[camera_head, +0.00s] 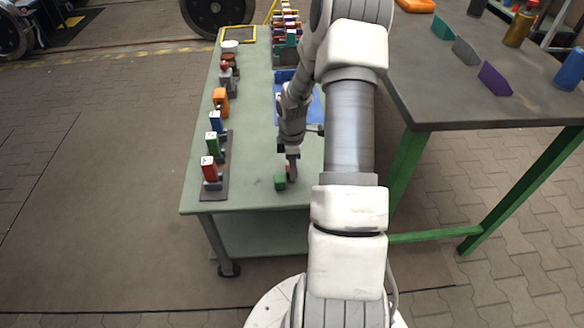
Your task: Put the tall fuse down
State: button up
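My gripper (292,168) points down over the front right part of the green table (252,190). A small green block (280,182) shows right beside its fingertips, close to the tabletop. A bit of red shows at the fingers. At this size I cannot tell whether the fingers are shut on the green block or only beside it, nor whether it rests on the table. I cannot tell which piece is the tall fuse. Red (208,167), green (212,142), blue (216,120) and orange (220,99) upright pieces stand in a row along the left side.
A blue tray (283,76) lies behind my gripper, partly hidden by my arm. Several small coloured pieces (287,20) stand at the far end. A dark table (430,70) at right holds a purple piece (494,79) and a blue cylinder (570,70). The table's front middle is clear.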

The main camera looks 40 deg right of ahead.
jog(key=o, duration=0.3)
jog(key=shift+o, duration=0.2)
jog(key=shift+r, duration=0.1)
notch_tip(320, 180, up, 12)
jog(key=p, duration=0.4)
jog(key=shift+r, duration=0.2)
